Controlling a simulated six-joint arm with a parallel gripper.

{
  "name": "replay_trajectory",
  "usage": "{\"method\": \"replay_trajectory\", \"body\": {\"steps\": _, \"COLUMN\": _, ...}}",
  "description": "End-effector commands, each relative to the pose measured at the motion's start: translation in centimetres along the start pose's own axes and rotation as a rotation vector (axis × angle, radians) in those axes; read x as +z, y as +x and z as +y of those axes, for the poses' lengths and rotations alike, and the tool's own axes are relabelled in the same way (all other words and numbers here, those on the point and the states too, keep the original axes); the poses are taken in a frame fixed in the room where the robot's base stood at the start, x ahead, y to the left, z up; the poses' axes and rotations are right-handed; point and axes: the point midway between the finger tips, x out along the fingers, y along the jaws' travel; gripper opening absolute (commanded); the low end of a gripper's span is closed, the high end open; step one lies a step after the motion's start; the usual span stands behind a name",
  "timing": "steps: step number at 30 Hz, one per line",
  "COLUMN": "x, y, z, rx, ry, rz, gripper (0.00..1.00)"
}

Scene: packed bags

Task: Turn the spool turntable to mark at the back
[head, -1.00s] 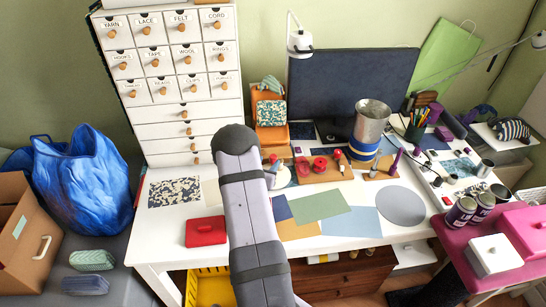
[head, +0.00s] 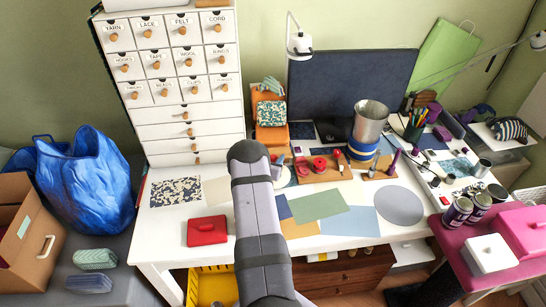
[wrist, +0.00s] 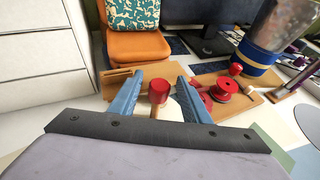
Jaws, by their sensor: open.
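A pale round disc (wrist: 188,104), which looks like the spool turntable, lies on the desk below my gripper. Its cream edge also shows in the head view (head: 284,178), just right of my arm, which hides the rest. A red-topped wooden peg (wrist: 159,88) stands upright at the disc. My gripper (wrist: 158,73) is open, with a blue finger on each side of the peg and visible gaps between. I cannot make out a mark at the back.
Right of the disc, a wooden board (head: 332,173) holds red spools (head: 319,164). An orange stand (head: 271,134) with a patterned cushion is behind. A metal cup (head: 371,122) stands right of it. A red box (head: 207,231) and coloured sheets (head: 319,205) lie in front.

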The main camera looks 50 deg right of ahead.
Motion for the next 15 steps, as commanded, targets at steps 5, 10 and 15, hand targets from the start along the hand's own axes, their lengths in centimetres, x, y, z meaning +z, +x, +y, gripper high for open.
{"method": "replay_trajectory", "body": {"steps": 5, "x": -0.03, "y": 0.11, "z": -0.02, "rx": 0.000, "ry": 0.000, "rz": 0.000, "gripper": 0.43}}
{"method": "replay_trajectory", "body": {"steps": 10, "x": -0.01, "y": 0.10, "z": -0.01, "rx": 0.000, "ry": 0.000, "rz": 0.000, "gripper": 0.34}}
{"method": "replay_trajectory", "body": {"steps": 15, "x": 0.00, "y": 0.09, "z": 0.00, "rx": 0.000, "ry": 0.001, "rz": 0.000, "gripper": 0.00}}
